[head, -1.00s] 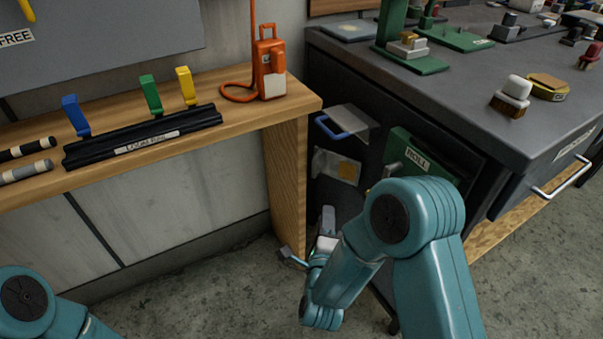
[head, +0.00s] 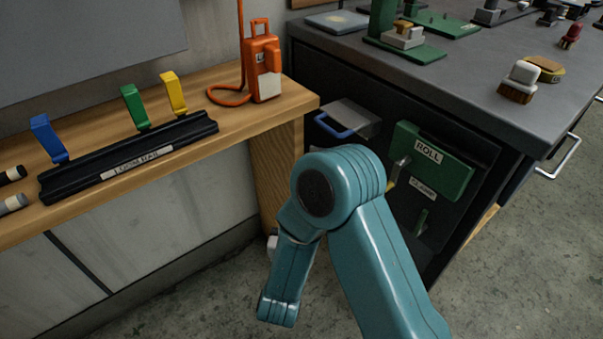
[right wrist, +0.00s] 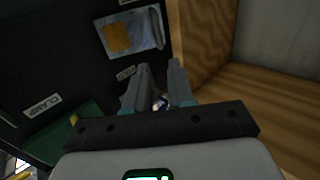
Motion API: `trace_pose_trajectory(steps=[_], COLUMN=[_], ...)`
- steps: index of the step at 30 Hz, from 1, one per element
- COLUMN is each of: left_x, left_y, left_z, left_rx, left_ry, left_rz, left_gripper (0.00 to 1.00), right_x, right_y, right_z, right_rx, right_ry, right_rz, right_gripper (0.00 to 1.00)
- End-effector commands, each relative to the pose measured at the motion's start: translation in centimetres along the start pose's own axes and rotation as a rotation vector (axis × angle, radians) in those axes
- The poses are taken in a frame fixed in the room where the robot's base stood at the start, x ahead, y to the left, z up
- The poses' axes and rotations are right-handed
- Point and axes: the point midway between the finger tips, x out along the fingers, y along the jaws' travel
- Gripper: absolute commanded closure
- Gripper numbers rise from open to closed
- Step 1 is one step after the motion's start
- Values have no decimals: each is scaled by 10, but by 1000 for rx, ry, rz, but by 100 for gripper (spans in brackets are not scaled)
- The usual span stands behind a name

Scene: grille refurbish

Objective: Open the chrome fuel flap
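A shiny silver plate with an orange-yellow patch, which looks like the chrome flap (right wrist: 130,34), is on the dark cabinet side in the right wrist view. It appears closed against the panel, though its edges are dim. My right gripper (right wrist: 159,66) points at the panel just below the plate in that view, fingers apart. A small shiny thing shows deep between the fingers; I cannot tell if they touch it. In the head view my right arm hides the plate and the right gripper. My left gripper is out of view.
A blue-handled flap (head: 340,125) and a green ROLL panel (head: 435,158) are on the same cabinet side. A wooden bench (head: 200,138) stands close at left, with a black rail and an orange can (head: 262,65). Tools lie on the grey worktop (head: 450,75).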

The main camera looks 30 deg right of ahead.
Motion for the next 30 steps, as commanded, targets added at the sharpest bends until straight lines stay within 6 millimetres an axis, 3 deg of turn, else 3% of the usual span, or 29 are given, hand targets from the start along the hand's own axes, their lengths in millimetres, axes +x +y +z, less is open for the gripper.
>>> trace_pose_trajectory(steps=[9,15,21,30], left_x=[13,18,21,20], left_y=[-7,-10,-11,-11], left_z=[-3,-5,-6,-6], left_rx=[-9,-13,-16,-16], left_ry=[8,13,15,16], left_rz=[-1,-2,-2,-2], left_gripper=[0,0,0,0], right_x=[77,116,135,138], right_y=[4,0,-3,-4], right_z=[2,1,0,0], right_rx=[5,3,1,1], right_ry=[3,4,2,1], right_rz=[8,3,-1,-3], right_gripper=[77,77,77,77])
